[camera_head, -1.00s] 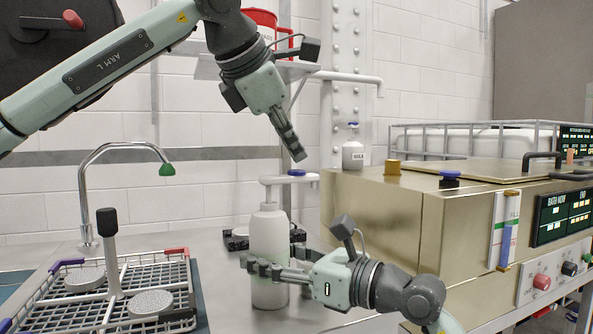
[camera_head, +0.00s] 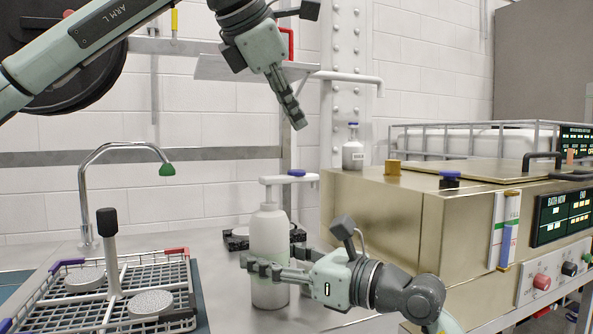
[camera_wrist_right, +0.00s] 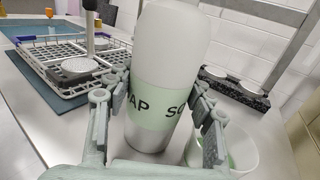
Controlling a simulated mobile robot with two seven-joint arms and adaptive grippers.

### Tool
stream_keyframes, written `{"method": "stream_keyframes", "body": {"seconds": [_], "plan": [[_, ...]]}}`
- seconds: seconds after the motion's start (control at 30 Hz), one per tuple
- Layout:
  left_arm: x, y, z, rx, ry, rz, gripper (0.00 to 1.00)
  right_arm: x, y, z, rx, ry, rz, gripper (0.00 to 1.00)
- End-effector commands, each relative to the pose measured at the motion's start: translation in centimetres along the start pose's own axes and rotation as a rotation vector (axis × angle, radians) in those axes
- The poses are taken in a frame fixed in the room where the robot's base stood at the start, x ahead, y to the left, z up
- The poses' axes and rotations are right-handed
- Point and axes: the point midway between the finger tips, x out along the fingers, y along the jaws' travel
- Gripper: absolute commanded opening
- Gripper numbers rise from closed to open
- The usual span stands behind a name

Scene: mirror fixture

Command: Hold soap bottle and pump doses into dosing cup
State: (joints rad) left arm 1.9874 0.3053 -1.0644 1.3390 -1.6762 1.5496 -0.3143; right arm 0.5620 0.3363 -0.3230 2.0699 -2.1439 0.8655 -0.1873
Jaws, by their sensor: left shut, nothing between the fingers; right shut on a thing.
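The soap bottle (camera_head: 268,235) stands upright on the counter, white with a pump on top. My right gripper (camera_head: 263,270) is shut around the bottle's lower body. In the right wrist view the bottle (camera_wrist_right: 168,50) has a pale green band with black letters, between both fingers. A pale cup (camera_wrist_right: 243,150), seemingly the dosing cup, stands to its right, partly hidden by a finger; a little green shows in it. My left gripper (camera_head: 298,122) is shut and empty, pointing down above the pump head, apart from it.
A wire rack (camera_head: 100,295) with round grey pieces stands at the left, near a curved tap (camera_head: 125,148) with a green tip. A brass-coloured machine (camera_head: 400,220) fills the right, with a small white bottle (camera_head: 353,154) near its rear edge. A shelf (camera_head: 245,70) is behind the left gripper.

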Motion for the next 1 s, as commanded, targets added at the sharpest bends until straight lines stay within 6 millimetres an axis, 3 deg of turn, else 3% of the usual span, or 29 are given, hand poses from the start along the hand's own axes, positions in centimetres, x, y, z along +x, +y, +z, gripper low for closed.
{"method": "stream_keyframes", "body": {"seconds": [0.47,0.5,0.67,1.0], "plan": [[0.04,0.01,-0.04,-0.001,0.000,0.000,0.00,-0.01,-0.05,0.00,0.000,0.000,-0.001,0.10],[0.03,0.01,-0.04,-0.001,0.000,0.000,0.00,-0.01,-0.05,0.00,0.000,0.000,-0.001,0.56],[0.04,0.01,-0.04,-0.001,0.000,0.000,0.00,-0.01,-0.04,0.00,0.000,0.000,-0.001,0.76],[0.03,0.01,-0.04,-0.001,0.000,0.000,0.00,-0.20,-0.06,-0.03,0.000,0.001,-0.001,0.77]]}}
